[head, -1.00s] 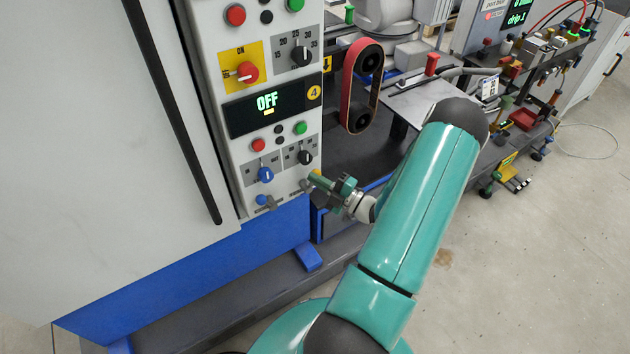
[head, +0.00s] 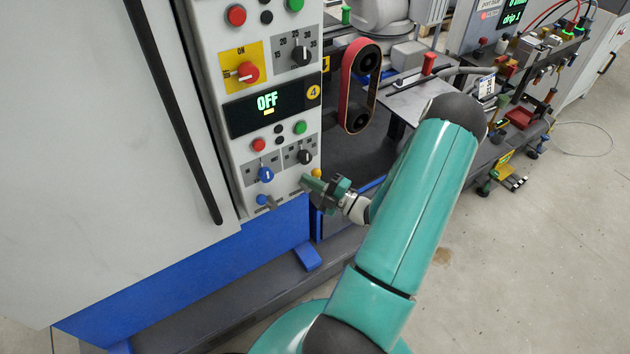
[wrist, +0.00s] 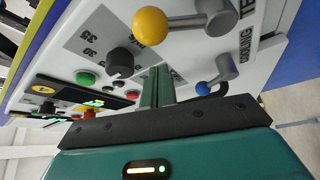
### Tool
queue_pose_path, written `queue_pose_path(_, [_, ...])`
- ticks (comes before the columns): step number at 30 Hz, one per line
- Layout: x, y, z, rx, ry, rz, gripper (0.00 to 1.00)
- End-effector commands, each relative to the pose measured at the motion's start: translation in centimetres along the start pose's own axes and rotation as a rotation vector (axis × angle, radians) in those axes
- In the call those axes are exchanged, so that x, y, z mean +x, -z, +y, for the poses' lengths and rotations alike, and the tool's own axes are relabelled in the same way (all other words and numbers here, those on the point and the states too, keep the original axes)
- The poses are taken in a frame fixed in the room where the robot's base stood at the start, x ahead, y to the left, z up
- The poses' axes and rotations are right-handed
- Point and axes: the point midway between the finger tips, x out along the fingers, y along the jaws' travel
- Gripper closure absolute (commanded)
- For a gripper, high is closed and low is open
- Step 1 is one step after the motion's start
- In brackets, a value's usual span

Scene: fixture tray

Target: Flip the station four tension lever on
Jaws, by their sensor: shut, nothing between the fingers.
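The tension lever (wrist: 185,22) is a grey arm with a yellow ball end, beside lettering that starts "TEN". It lies roughly crosswise in the wrist view; its yellow ball (head: 316,172) shows at the panel's lower right edge in the head view, just above my gripper. My gripper (head: 307,182) is shut and empty, its fingertips (wrist: 157,76) close to the panel. In the wrist view the fingers are below the yellow ball, with a visible gap. The station four display (head: 268,104) reads OFF beside a yellow 4. The lever's pivot is hidden in the head view.
A blue-ball lever (wrist: 203,88) marked "COOLING" sits close beside the fingers. A red belt on pulleys (head: 350,90) stands to the right. Open floor lies at the right.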

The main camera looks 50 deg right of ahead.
Motion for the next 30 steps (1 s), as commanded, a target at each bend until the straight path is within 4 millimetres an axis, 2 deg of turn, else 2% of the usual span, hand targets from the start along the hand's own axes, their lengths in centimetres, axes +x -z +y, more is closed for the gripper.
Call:
queue_pose_path(2, [0.3,0.7,0.2,0.001,0.001,0.003,1.0])
queue_pose_path(12, [-6.5,0.3,0.0,0.001,0.002,0.001,1.0])
queue_pose_path(18, [-9.2,0.3,-0.1,0.001,0.002,0.003,1.0])
queue_pose_path(30, [-9.8,0.4,-0.1,0.001,0.001,0.004,1.0])
